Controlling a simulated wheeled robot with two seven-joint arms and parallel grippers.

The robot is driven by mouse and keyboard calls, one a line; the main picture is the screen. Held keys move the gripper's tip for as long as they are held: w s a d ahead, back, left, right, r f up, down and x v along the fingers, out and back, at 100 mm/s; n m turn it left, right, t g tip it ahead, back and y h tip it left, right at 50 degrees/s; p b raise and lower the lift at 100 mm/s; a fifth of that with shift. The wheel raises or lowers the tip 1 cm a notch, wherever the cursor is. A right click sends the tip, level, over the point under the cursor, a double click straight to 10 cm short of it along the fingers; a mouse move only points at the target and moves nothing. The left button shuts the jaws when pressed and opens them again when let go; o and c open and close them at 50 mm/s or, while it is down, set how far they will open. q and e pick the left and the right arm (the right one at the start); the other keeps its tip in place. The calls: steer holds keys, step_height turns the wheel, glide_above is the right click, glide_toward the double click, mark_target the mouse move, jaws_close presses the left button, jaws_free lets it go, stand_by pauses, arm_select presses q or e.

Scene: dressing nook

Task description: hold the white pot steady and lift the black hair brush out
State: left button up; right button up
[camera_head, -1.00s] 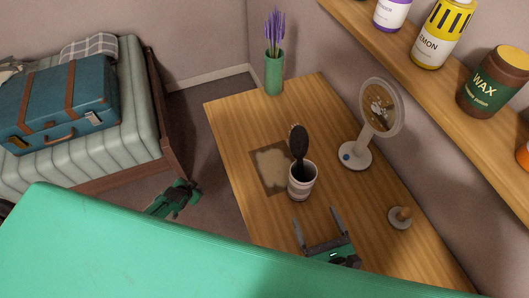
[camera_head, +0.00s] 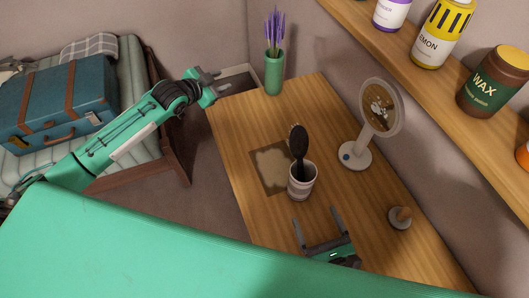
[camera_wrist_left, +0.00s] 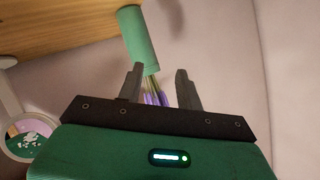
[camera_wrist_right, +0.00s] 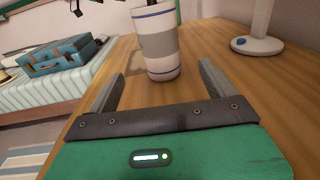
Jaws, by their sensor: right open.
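The white pot (camera_head: 302,184) with a grey band stands upright on the wooden table. The black hair brush (camera_head: 299,142) stands in it, head up, its lower part hidden inside the pot. My right gripper (camera_head: 317,210) is open and empty, just in front of the pot and apart from it. In the right wrist view the pot (camera_wrist_right: 158,42) stands just beyond the open fingers (camera_wrist_right: 162,76). My left gripper (camera_head: 212,82) is raised near the table's far left corner, away from the pot. In the left wrist view its fingers (camera_wrist_left: 160,78) are apart and empty.
A green vase (camera_head: 273,73) with purple flowers stands at the table's far corner, near my left gripper. A round mirror (camera_head: 356,155) stands right of the pot. A small wooden-topped stand (camera_head: 400,218) is nearer. A shelf with jars overhangs the right. A flat patterned mat (camera_head: 268,180) lies left of the pot.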

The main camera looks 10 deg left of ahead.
mark_target(297, 190)
steer(key=shift+w, duration=0.1)
steer(key=shift+w+a, duration=0.2)
steer(key=shift+w, duration=0.05)
arm_select(q)
steer(key=s+d+r+g+h, duration=0.1)
steer(key=s+d+g, duration=0.2)
steer(key=s+d, duration=0.7)
steer(key=s+d+r+g+h, duration=0.1)
steer(key=s+d+g+h, duration=0.1)
steer(key=s+d, duration=0.8)
steer(key=s+g, duration=0.1)
steer(key=s, duration=0.3)
steer(key=shift+d+r+m+h, duration=0.25)
steer(key=shift+r+m+h, duration=0.05)
arm_select(e)
steer(key=x, duration=1.3)
steer(key=shift+c, duration=0.5)
